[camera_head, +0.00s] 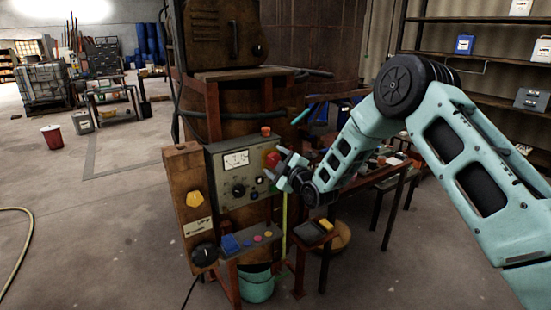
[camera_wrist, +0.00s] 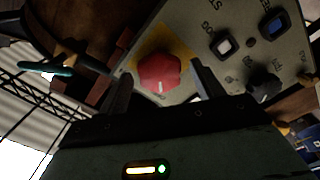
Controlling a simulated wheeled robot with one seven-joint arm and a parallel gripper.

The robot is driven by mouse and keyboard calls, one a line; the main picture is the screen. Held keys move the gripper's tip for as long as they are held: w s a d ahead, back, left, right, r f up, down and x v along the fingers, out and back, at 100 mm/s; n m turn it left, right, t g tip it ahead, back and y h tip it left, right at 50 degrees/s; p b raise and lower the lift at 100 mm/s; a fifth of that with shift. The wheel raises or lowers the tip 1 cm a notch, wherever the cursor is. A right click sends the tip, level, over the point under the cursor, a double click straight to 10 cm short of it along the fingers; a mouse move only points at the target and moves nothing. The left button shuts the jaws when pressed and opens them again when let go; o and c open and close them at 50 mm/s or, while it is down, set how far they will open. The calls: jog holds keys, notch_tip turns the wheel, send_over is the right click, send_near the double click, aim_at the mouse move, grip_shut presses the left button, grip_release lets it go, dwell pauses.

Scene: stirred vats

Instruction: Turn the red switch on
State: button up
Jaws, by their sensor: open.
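The red switch (camera_head: 272,159) is a faceted red knob at the right side of the grey control panel (camera_head: 222,180). In the wrist view the red switch (camera_wrist: 160,70) sits on a yellow plate, with a short white mark near its lower edge. My gripper (camera_head: 276,165) is at the panel's right side, close to the switch. In the wrist view my gripper (camera_wrist: 161,78) is open, with one finger on each side of the knob. I cannot tell whether the fingers touch it.
The panel also carries a gauge (camera_head: 236,160) and a black dial (camera_head: 238,190). A rusty post (camera_head: 180,175) with a yellow knob (camera_head: 194,199) stands left. A teal bucket (camera_head: 257,287) is below; a cluttered bench (camera_head: 385,172) is right.

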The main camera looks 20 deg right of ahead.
jog(key=shift+w+a, duration=0.1)
jog(key=shift+w, duration=0.15)
jog(key=c, duration=1)
